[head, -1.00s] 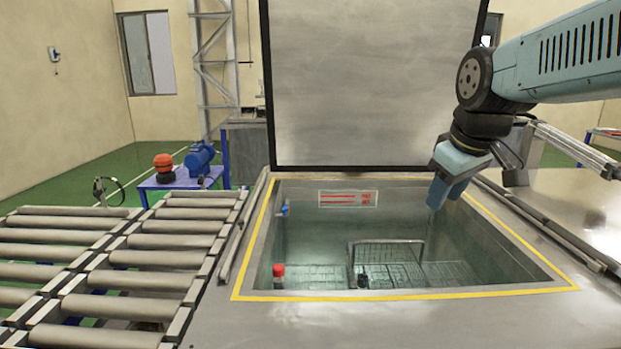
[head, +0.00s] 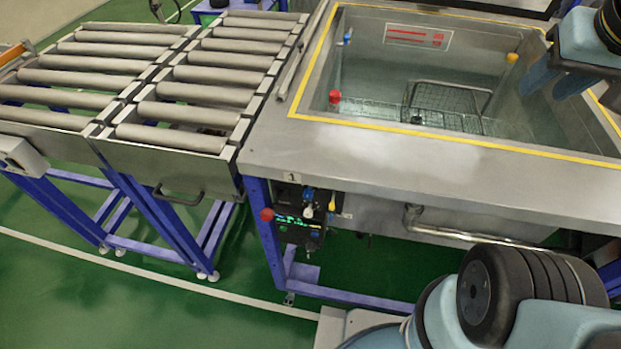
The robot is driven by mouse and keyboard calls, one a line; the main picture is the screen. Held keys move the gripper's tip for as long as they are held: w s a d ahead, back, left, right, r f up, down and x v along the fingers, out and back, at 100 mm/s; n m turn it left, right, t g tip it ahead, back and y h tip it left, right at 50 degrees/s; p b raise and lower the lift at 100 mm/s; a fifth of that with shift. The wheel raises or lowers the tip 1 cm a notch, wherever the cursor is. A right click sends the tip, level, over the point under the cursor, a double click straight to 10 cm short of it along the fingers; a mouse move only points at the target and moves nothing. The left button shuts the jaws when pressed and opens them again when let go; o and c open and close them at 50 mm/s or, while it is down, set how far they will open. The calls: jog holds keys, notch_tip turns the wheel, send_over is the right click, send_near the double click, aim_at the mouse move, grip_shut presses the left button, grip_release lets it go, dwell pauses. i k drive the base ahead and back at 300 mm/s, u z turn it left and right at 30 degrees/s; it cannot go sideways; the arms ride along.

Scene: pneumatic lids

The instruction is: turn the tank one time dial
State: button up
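The tank (head: 330,165) has a steel top, a yellow line around its open basin, and a small label "1" (head: 291,177) on its front edge. Below that label is a dark control panel (head: 289,231) with a lit green display, a red knob (head: 267,215) at its left, and small white, yellow and blue parts. Which one is the time dial is too small to tell. My gripper (head: 545,95) is at the upper right, above the basin's right side, far from the panel. Its blue fingers hold nothing visible; their gap is unclear.
A roller conveyor (head: 195,105) on blue legs stands left of the tank, with a handle (head: 180,197) on its front. A bent pipe (head: 470,236) runs under the tank front. A wire basket (head: 448,104) sits in the basin. Green floor (head: 150,290) before the panel is clear.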

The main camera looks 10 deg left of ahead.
aim_at(310, 246)
jog(key=u, duration=0.4)
jog(key=k, duration=1.15)
jog(key=u, duration=0.6)
jog(key=i, duration=0.95)
